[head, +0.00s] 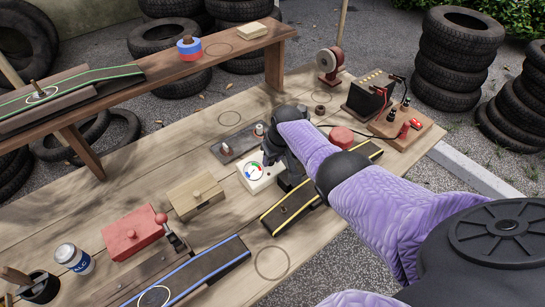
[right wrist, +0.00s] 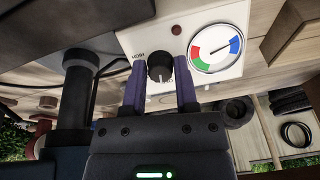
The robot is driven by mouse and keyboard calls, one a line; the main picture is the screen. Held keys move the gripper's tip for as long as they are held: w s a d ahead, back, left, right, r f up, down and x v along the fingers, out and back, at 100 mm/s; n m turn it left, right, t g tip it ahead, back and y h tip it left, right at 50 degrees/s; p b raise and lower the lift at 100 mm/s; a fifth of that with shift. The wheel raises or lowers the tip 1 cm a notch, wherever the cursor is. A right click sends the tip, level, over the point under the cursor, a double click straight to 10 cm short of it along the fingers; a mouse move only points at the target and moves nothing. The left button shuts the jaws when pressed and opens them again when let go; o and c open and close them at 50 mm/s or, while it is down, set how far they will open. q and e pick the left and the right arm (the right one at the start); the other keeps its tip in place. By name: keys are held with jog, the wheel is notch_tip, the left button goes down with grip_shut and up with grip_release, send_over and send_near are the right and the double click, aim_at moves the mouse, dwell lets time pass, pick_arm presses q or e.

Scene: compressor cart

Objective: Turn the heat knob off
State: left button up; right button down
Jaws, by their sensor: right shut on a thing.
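The heat knob (right wrist: 160,67) is a black dial on a white box (right wrist: 127,40), seen in the right wrist view. My right gripper (right wrist: 159,85) has its two purple fingers on either side of the knob and is shut on it. Lettering beside the knob is partly hidden by the fingers. A round gauge (right wrist: 215,48) with red, green and blue bands sits beside the knob. In the head view the white box (head: 250,179) stands mid-table, with my right gripper (head: 278,166) over its right side, hiding the knob. My left gripper is not in view.
A wooden block (head: 196,194) and red block (head: 131,233) lie left of the box. A dark yellow-edged strip (head: 290,206) lies in front, under my right arm. A metal plate (head: 236,142) is behind. A raised shelf (head: 222,47) spans the back.

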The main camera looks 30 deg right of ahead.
jog(key=shift+n, duration=0.8)
jog(key=shift+c, duration=1.9)
grip_release()
jog(key=p+v, duration=0.8)
jog(key=v, duration=0.1)
jog(key=shift+r, duration=0.45)
jog(key=shift+s+a, duration=0.1)
jog(key=shift+a, duration=0.1)
